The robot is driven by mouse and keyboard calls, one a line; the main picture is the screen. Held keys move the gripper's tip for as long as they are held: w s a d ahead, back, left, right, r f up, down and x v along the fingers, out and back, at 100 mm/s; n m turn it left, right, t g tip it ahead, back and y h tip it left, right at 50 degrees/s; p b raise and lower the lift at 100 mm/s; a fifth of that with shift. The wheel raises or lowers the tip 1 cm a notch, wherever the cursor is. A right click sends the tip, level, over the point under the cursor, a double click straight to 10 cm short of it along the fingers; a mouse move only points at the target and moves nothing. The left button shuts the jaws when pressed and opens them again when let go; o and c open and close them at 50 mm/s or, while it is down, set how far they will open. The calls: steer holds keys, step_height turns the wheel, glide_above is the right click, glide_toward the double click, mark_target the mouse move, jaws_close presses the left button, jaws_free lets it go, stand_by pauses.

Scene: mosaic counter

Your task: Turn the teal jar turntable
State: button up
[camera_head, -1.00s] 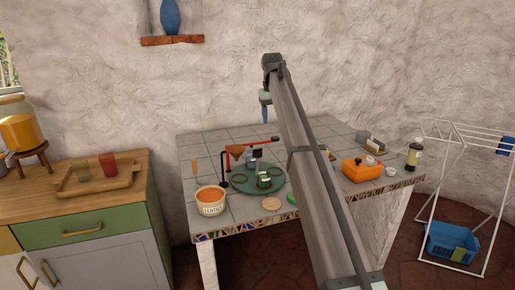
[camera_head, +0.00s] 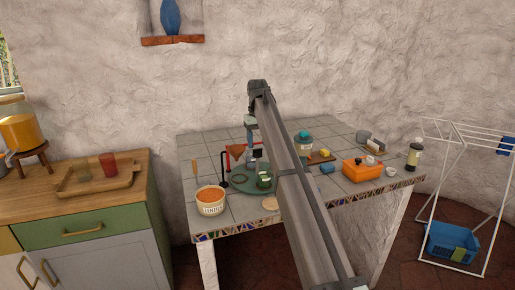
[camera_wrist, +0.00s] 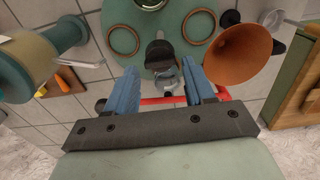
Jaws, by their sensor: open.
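The teal turntable (camera_head: 246,188) is a flat round disc on the tiled table. It also shows at the top of the wrist view (camera_wrist: 176,25). A dark-capped item (camera_wrist: 160,54) stands near its close edge, and brown rings (camera_wrist: 123,40) and a small green jar (camera_head: 264,181) sit on it. My gripper (camera_wrist: 165,80) is open, with blue fingers pointing toward the disc's near edge. The dark-capped item shows between and beyond the fingertips; I cannot tell whether they touch it. My arm hides the disc's right part in the head view.
A red bar (camera_wrist: 160,101) runs behind the fingers. An orange-brown funnel (camera_wrist: 238,52) is close on the right. A teal-lidded jar (camera_head: 303,137) stands right of my arm. A labelled tub (camera_head: 211,203) is at the front left, and an orange box (camera_head: 360,171) at the right.

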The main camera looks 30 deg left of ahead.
mark_target(258, 149)
steer(key=shift+f, duration=1.55)
jaws_close()
